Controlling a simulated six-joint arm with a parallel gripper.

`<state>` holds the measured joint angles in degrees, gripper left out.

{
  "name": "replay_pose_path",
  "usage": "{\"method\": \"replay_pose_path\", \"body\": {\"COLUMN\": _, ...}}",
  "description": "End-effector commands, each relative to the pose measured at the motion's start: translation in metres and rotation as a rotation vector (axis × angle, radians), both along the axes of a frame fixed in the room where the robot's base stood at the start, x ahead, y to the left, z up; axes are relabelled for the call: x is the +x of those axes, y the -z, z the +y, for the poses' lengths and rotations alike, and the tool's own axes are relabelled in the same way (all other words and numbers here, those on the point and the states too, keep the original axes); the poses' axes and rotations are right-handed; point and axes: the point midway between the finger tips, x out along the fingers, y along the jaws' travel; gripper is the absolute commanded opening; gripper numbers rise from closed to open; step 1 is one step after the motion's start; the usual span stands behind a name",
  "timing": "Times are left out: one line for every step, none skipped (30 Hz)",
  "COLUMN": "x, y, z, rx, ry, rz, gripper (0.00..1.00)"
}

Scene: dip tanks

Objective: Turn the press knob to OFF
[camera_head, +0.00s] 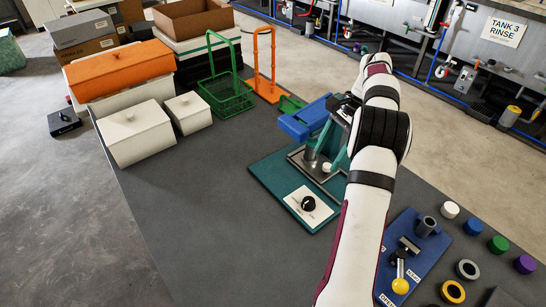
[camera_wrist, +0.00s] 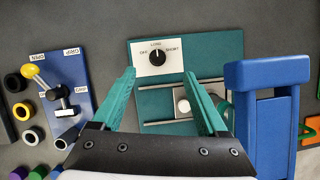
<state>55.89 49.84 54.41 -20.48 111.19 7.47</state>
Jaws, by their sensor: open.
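The black round press knob (camera_wrist: 157,57) sits on a white label plate (camera_wrist: 140,69) on a teal base (camera_wrist: 223,47). Its pale pointer mark appears to point up towards the LONG label, with SHORT on the right and a small label on the left that seems to read OFF. The knob also shows in the head view (camera_head: 308,203). My gripper (camera_wrist: 160,76) is open and empty, its teal fingers apart either side of the knob's line, with the knob beyond the tips. In the head view my gripper (camera_head: 328,150) is above the press, behind the knob.
A metal press block (camera_wrist: 183,106) on rails stands beside the knob plate. A blue part (camera_wrist: 265,75) stands to its right. A blue panel (camera_wrist: 62,88) with a yellow-knobbed lever is at left. Boxes (camera_head: 135,130) and a green basket (camera_head: 228,95) stand at the table's back left.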

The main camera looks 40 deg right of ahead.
Motion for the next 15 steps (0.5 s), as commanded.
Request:
{"method": "replay_pose_path", "body": {"x": -0.006, "y": 0.009, "z": -0.014, "rx": 0.008, "ry": 0.037, "rz": 0.003, "gripper": 0.76}}
{"method": "replay_pose_path", "body": {"x": -0.009, "y": 0.013, "z": -0.019, "rx": 0.012, "ry": 0.053, "rz": 0.004, "gripper": 0.76}}
{"method": "replay_pose_path", "body": {"x": -0.011, "y": 0.017, "z": -0.022, "rx": 0.015, "ry": 0.064, "rz": 0.005, "gripper": 0.76}}
{"method": "replay_pose_path", "body": {"x": -0.011, "y": 0.02, "z": -0.022, "rx": 0.016, "ry": 0.067, "rz": 0.005, "gripper": 0.76}}
{"method": "replay_pose_path", "body": {"x": -0.011, "y": 0.023, "z": -0.022, "rx": 0.015, "ry": 0.066, "rz": 0.007, "gripper": 0.76}}
{"method": "replay_pose_path", "body": {"x": -0.01, "y": 0.029, "z": -0.018, "rx": 0.017, "ry": 0.066, "rz": 0.006, "gripper": 0.76}}
{"method": "replay_pose_path", "body": {"x": -0.01, "y": 0.035, "z": -0.015, "rx": 0.017, "ry": 0.065, "rz": 0.007, "gripper": 0.76}}
{"method": "replay_pose_path", "body": {"x": -0.009, "y": 0.042, "z": -0.012, "rx": 0.018, "ry": 0.066, "rz": 0.006, "gripper": 0.76}}
{"method": "replay_pose_path", "body": {"x": -0.008, "y": 0.053, "z": -0.008, "rx": 0.017, "ry": 0.064, "rz": 0.006, "gripper": 0.76}}
{"method": "replay_pose_path", "body": {"x": -0.007, "y": 0.062, "z": -0.004, "rx": 0.017, "ry": 0.064, "rz": 0.007, "gripper": 0.76}}
{"method": "replay_pose_path", "body": {"x": -0.006, "y": 0.07, "z": 0.0, "rx": 0.017, "ry": 0.064, "rz": 0.007, "gripper": 0.76}}
{"method": "replay_pose_path", "body": {"x": -0.004, "y": 0.082, "z": 0.004, "rx": 0.017, "ry": 0.063, "rz": 0.006, "gripper": 0.76}}
{"method": "replay_pose_path", "body": {"x": -0.004, "y": 0.09, "z": 0.008, "rx": 0.017, "ry": 0.064, "rz": 0.006, "gripper": 0.76}}
{"method": "replay_pose_path", "body": {"x": -0.003, "y": 0.099, "z": 0.011, "rx": 0.017, "ry": 0.063, "rz": 0.006, "gripper": 0.76}}
{"method": "replay_pose_path", "body": {"x": -0.001, "y": 0.109, "z": 0.015, "rx": 0.016, "ry": 0.063, "rz": 0.005, "gripper": 0.76}}
